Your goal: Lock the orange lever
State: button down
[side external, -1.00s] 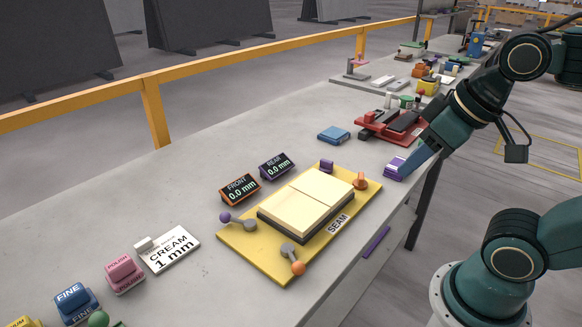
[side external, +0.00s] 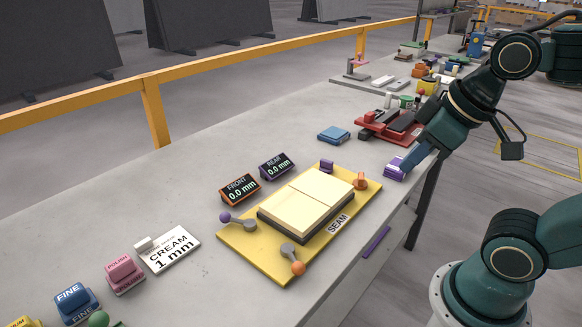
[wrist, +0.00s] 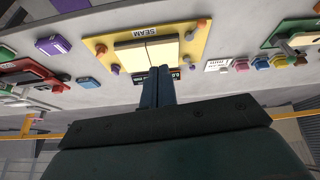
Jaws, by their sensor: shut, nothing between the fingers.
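The orange lever (side external: 292,256) is a grey arm with an orange ball knob, at the near left of the yellow plate (side external: 262,262). Its knob end points toward the plate's front edge. In the wrist view the lever (wrist: 202,23) shows at the plate's upper right. An orange block (side external: 360,181) stands at the plate's right corner. My gripper (side external: 407,166) is right of the plate, in front of or above a purple block, well apart from the lever. In the wrist view its fingers (wrist: 160,72) are together and empty.
Two cream panels (side external: 305,200) lie on the plate, beside a purple lever (side external: 237,221) and small purple block (side external: 327,166). Displays read FRONT 0.0 mm (side external: 239,190) and REAR 0.0 mm (side external: 277,165). The purple block (side external: 394,170) and red fixture (side external: 385,127) are near my gripper.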

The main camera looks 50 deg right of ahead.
aim_at(293, 258)
jog(key=w+f+n+g+y, duration=0.3)
jog(key=w+f+n, duration=0.2)
jog(key=n, duration=0.8)
jog(key=w+f+n+g+y, duration=0.3)
jog(key=w+f+n, duration=0.2)
jog(key=f+n, duration=0.4)
jog(key=shift+a+n+y, duration=0.2)
jog(key=shift+n+y, duration=0.2)
jog(key=shift+n, duration=2.1)
jog(key=x, duration=0.9)
jog(key=shift+s+a+f, duration=0.1)
jog(key=shift+a+f, duration=0.15)
jog(key=shift+f, duration=0.1)
jog(key=shift+w+a+f, duration=0.15)
jog(key=shift+w+a, duration=0.2)
jog(key=shift+a, duration=0.15)
jog(key=shift+w+a+f, duration=0.2)
jog(key=shift+w+a, duration=0.15)
jog(key=shift+a, duration=0.15)
jog(key=shift+w+a+f, duration=0.1)
jog(key=shift+w+a, duration=0.35)
jog(key=shift+a, duration=0.2)
